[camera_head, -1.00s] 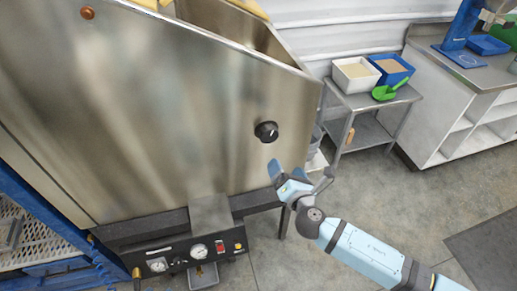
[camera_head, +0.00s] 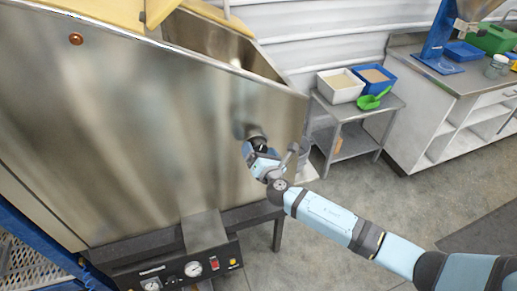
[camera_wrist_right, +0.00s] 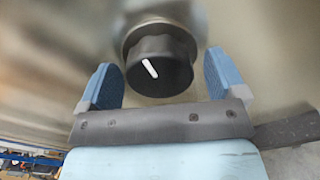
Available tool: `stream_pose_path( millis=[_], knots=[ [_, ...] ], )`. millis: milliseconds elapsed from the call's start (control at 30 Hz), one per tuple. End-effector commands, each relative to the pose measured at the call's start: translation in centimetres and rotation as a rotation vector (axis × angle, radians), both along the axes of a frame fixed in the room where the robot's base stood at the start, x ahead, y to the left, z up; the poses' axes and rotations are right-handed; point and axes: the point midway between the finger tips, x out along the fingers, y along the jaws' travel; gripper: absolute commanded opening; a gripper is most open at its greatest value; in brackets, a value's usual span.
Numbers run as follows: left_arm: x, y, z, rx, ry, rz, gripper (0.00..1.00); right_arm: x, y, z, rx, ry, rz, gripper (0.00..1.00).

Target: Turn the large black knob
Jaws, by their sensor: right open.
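The large black knob (camera_wrist_right: 158,66) sits on the steel side of the hopper (camera_head: 150,120). In the right wrist view it shows a white pointer line tilted up and to the left. My right gripper (camera_wrist_right: 158,85) is open, with one blue finger on each side of the knob and a gap on both sides. In the head view the right gripper (camera_head: 252,150) is at the hopper wall and partly hides the knob (camera_head: 256,134). My left gripper is not in view.
A control panel (camera_head: 180,275) with gauges and a red switch is below the hopper. A small metal table (camera_head: 345,112) with a white bin (camera_head: 340,86), a blue bin (camera_head: 375,75) and a green scoop (camera_head: 373,101) stands to the right. Floor at right is clear.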

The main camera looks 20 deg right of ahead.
Motion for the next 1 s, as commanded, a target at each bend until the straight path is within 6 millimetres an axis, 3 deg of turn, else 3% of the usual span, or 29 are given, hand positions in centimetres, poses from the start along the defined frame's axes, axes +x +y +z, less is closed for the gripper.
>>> stream_pose_path(
  millis=[400, 600, 1000],
  knots=[
    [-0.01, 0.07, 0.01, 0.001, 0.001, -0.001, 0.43, 0.78, 0.06, -0.02, 0.001, 0.001, 0.001, 0.88],
    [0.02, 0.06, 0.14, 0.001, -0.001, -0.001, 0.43, 0.77, 0.05, -0.02, 0.001, 0.001, 0.001, 0.42],
    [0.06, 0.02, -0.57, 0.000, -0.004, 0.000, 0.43, 0.74, 0.08, -0.26, 0.062, 0.003, 0.000, 0.41]
  ],
)
